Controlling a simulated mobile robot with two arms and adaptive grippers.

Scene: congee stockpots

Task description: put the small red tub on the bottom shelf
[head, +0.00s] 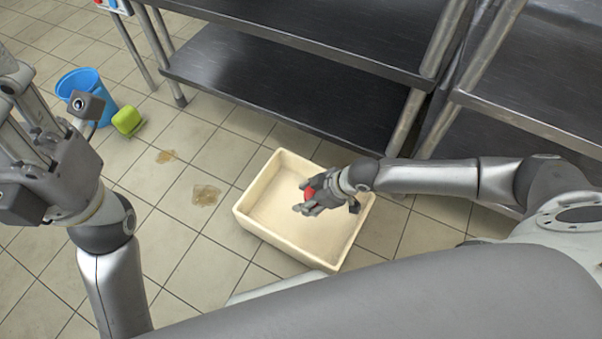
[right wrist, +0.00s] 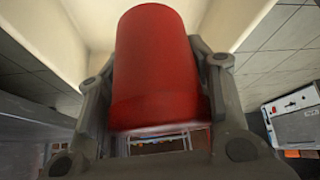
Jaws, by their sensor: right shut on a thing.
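The small red tub (head: 309,191) is between the fingers of my right gripper (head: 312,197), over the cream bin on the floor. In the right wrist view the red tub (right wrist: 155,70) fills the space between the two fingers, and my right gripper (right wrist: 155,110) is shut on it. The bottom shelf (head: 270,85) is the lower dark metal shelf of the rack behind the bin; its visible part is bare. My left gripper (head: 28,125) is at the left edge, far from the tub; its finger opening is unclear.
The cream bin (head: 249,224) stands on the tiled floor before the rack. An upper shelf (head: 340,30) overhangs the bottom one, with metal legs (head: 405,122) at the corner. A second rack (head: 540,75) stands right. A blue bucket (head: 82,84), green object (head: 127,120) and brown stains (head: 206,195) are left.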

